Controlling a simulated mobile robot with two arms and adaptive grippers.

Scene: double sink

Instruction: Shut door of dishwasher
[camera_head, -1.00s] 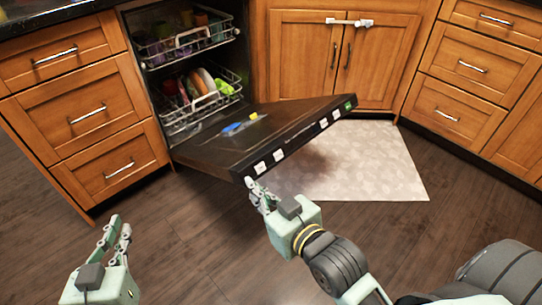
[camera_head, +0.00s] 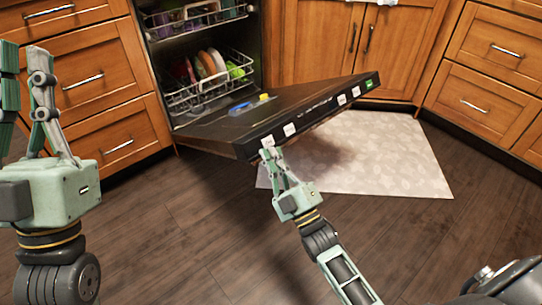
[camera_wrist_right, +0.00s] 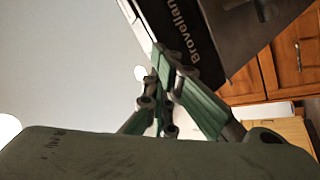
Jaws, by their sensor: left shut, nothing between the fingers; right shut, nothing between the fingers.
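The dishwasher door (camera_head: 215,128) hangs partly open, tilted with its front edge above the floor. The dishwasher (camera_head: 257,60) behind it is open, with both racks in view. My right gripper (camera_head: 268,152) is shut and empty. Its fingertips are at the lower side of the door's front edge, near the left corner, and seem to touch it. In the right wrist view the shut fingers (camera_wrist_right: 163,60) are right beside the door's dark lettered edge (camera_wrist_right: 190,40). My left gripper (camera_head: 25,75) is raised at the far left, shut and empty, partly cut off by the picture edge.
The upper rack (camera_head: 190,25) and lower rack (camera_head: 205,92) hold dishes and sit inside the dishwasher. A blue and yellow item (camera_head: 240,108) lies on the door's inner face. Wooden drawers (camera_head: 85,80) and cupboards flank it. A pale mat (camera_head: 400,165) and clear floor lie in front.

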